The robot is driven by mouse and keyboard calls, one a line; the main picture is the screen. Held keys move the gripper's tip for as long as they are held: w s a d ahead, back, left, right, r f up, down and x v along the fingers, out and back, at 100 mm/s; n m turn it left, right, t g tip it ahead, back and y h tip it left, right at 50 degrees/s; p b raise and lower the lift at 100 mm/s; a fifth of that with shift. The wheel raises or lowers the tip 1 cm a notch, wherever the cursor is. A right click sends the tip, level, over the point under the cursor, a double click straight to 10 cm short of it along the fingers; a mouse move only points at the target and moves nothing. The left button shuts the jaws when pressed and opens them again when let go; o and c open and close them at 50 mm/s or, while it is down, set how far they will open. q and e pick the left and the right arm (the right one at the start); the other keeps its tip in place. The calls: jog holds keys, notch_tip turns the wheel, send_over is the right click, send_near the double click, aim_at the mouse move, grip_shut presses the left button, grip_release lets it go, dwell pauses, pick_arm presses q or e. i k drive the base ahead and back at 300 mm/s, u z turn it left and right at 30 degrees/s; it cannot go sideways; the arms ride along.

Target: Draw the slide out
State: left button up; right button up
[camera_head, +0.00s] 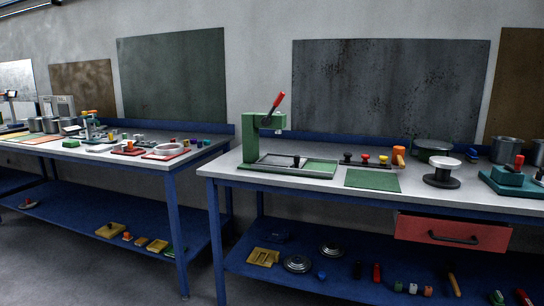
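A green press-like stand (254,138) with a red lever (276,104) stands on the right-hand workbench. At its foot is a shallow grey-rimmed tray (297,172) with a green bed and a small dark knob (296,161) on it. This may be the slide; I cannot tell for sure. A red drawer (453,234) with a black handle hangs under the bench top at the right; it looks shut or nearly so. Neither of my grippers is in view.
A green mat (372,179) lies right of the tray. A row of coloured knobs (366,159), an orange mallet (399,156), a black spool-like stand (441,172) and a teal block (511,180) stand further right. A second bench (62,152) is at the left, with floor between.

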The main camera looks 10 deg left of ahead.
aim_at(270, 159)
jog(key=u, duration=0.5)
jog(key=i, duration=0.9)
jog(key=u, duration=0.1)
